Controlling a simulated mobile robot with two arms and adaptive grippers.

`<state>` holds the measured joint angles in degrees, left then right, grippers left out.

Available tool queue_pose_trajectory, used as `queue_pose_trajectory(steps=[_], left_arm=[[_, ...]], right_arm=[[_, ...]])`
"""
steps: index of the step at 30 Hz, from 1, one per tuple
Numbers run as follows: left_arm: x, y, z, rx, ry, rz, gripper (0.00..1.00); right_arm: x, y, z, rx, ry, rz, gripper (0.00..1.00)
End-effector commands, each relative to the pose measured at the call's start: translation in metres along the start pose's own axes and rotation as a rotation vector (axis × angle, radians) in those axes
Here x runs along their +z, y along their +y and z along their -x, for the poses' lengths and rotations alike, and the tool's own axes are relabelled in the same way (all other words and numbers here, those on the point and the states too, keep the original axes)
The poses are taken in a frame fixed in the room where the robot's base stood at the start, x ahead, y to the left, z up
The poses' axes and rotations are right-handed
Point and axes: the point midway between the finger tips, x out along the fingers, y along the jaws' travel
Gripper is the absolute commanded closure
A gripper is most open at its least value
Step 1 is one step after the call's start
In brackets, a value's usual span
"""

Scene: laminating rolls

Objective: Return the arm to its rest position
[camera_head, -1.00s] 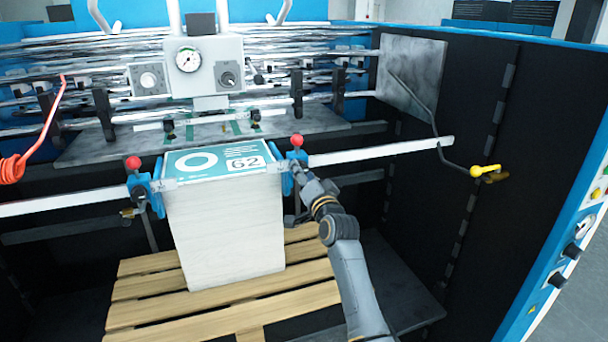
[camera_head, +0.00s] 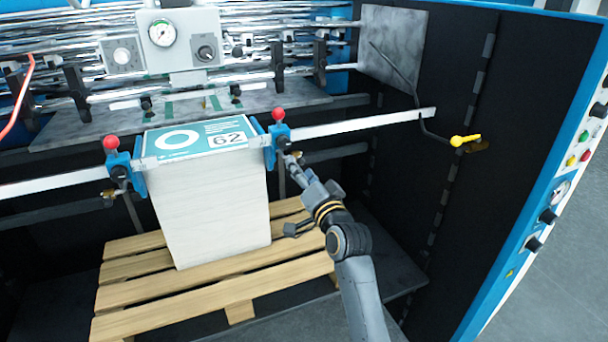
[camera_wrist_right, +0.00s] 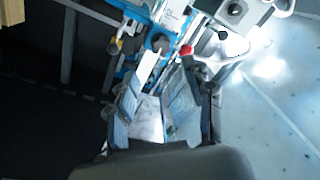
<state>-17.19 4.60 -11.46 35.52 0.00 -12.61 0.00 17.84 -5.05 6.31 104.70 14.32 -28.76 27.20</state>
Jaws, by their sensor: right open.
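My right arm comes in from the lower right in the head view. Its gripper (camera_head: 292,168) is just right of and below the right blue side guide (camera_head: 271,147) with a red knob. In the right wrist view, the two fingers of the right gripper (camera_wrist_right: 160,95) are spread apart with nothing held between them. A blue guide (camera_wrist_right: 160,28) and a red knob (camera_wrist_right: 187,51) lie beyond the fingertips. My left gripper is not in view.
A white paper stack (camera_head: 215,220) with a teal top sheet marked 62 stands on a wooden pallet (camera_head: 225,293). A left blue guide (camera_head: 118,165) and a white rail (camera_head: 360,122) flank it. A dark machine wall (camera_head: 510,130) and a yellow-handled lever (camera_head: 465,140) stand to the right.

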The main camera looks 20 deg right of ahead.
Motion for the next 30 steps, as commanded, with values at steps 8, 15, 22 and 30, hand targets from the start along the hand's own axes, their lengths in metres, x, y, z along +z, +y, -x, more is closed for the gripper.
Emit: queue_pose_trajectory(steps=[8, 15, 22, 30], left_arm=[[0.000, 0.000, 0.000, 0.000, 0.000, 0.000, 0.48], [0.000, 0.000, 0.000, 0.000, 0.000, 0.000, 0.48], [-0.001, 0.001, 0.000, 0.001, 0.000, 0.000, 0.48], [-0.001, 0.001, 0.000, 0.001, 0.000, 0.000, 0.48]], right_arm=[[0.000, -0.001, 0.011, -0.001, 0.000, 0.000, 0.48], [0.000, -0.001, 0.011, -0.001, 0.000, 0.000, 0.48], [0.018, 0.014, 0.010, 0.024, -0.031, 0.016, 0.48], [0.151, 0.124, 0.034, 0.194, -0.275, 0.161, 0.48]])
